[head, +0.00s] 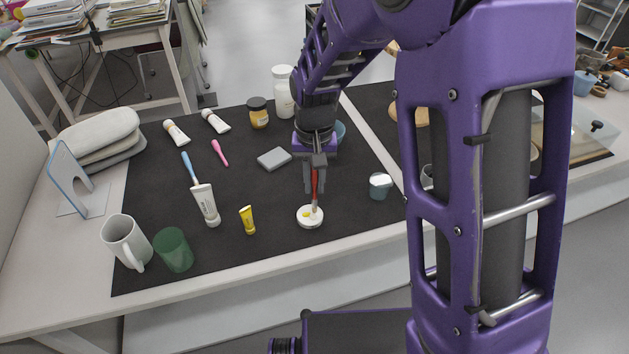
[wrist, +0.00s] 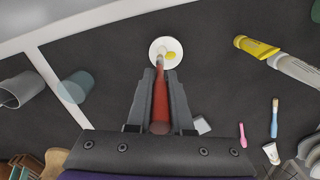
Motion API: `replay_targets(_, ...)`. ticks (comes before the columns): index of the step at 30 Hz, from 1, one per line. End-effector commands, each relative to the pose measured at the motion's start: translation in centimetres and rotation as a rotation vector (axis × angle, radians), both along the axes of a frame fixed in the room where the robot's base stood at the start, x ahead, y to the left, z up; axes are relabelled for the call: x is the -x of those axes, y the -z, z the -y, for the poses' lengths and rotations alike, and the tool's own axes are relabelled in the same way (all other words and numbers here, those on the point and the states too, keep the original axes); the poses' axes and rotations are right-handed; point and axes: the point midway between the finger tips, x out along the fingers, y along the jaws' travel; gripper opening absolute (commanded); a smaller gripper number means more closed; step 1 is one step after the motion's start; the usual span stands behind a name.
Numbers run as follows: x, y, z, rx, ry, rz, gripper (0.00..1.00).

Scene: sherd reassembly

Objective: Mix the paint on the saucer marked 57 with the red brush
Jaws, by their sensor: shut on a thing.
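My gripper (head: 316,178) is shut on the red brush (head: 314,187) above the black mat (head: 270,205). The brush points down and its tip is at the white saucer (head: 310,222). The saucer holds a yellow patch of paint and a paler patch near the brush tip. In the wrist view the red brush (wrist: 161,90) lies between the fingers (wrist: 160,85), and the saucer (wrist: 156,48) is just beyond them. I cannot tell whether the tip touches the saucer. The mark 57 is not legible.
A yellow tube (head: 247,220) and a white tube (head: 206,206) lie left of the saucer. A mug (head: 124,242) and green cup (head: 173,250) stand front left.

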Motion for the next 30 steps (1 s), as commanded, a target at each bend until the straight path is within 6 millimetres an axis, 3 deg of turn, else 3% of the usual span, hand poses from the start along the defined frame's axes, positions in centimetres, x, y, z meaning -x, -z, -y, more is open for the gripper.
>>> replay_targets(30,0.0,0.79,0.0,0.0,0.0,0.0,0.0)
